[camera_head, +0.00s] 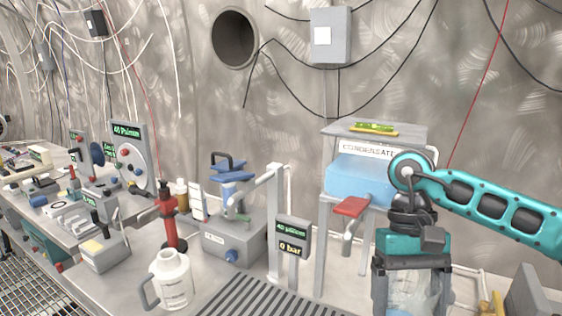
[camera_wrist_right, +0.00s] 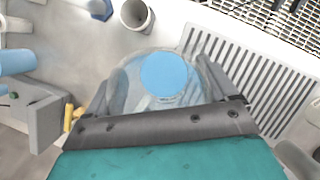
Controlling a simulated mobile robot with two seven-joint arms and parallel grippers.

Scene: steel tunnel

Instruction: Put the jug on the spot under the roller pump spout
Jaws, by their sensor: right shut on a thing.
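My right gripper (camera_head: 411,268) is at the lower right of the head view, pointing down. It is shut on a clear, see-through jug (camera_head: 408,296), cut off by the frame's bottom edge. In the right wrist view the jug (camera_wrist_right: 120,82) is between the fingers (camera_wrist_right: 165,100), with a round blue surface showing in it. Which machine is the roller pump, I cannot tell for sure. The marked spot cannot be made out. My left gripper is not in view.
A white handled bottle (camera_head: 172,282) stands left of a slotted drain grate (camera_head: 245,299). A condensate stand (camera_head: 378,131) with a blue tank (camera_head: 358,180) and red-handled tap (camera_head: 351,207) is left of my right arm. A grey pump box (camera_head: 236,236) sits behind the grate.

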